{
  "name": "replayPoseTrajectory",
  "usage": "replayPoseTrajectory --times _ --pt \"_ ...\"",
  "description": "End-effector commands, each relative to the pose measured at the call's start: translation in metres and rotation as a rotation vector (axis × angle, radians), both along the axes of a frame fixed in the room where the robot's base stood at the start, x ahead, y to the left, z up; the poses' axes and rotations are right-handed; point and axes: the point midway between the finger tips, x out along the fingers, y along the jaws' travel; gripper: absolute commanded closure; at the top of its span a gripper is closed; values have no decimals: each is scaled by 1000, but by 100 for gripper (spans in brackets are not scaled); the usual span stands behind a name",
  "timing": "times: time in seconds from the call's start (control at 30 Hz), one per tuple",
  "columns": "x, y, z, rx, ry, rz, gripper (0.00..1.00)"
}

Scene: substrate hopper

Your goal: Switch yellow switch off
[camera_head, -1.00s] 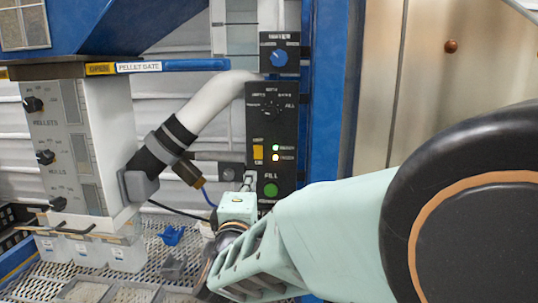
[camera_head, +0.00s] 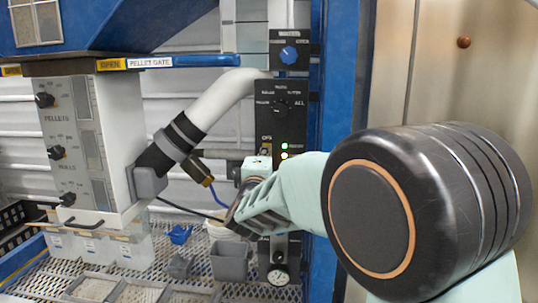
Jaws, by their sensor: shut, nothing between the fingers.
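The black control panel (camera_head: 282,118) stands on the blue post, with a dial near its top. The yellow switch is hidden in the current view; my gripper (camera_head: 264,149) covers the part of the panel where it sits. My gripper is shut and empty, its tips pointing up at the panel's left part, just below a small label. I cannot tell whether the tips touch the switch. A green light (camera_head: 285,146) and a yellowish light (camera_head: 285,156) glow to the right of the tips. The switch's present position does not show.
A blue knob box (camera_head: 289,53) sits above the panel. A white hose (camera_head: 222,97) bends down to the left. The pellet unit (camera_head: 75,140) stands at left. A grey bin (camera_head: 230,261) and a gauge (camera_head: 278,277) are below. The blue post (camera_head: 342,80) borders the panel on the right.

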Motion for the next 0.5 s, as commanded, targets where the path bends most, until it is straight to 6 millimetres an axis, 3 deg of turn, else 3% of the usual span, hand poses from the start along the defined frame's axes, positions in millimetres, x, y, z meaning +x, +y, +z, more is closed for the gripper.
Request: replayPoseTrajectory --times 0.2,0.5 --pt "12 0 1 1 0 1 100" --pt "12 0 2 0 0 1 100"
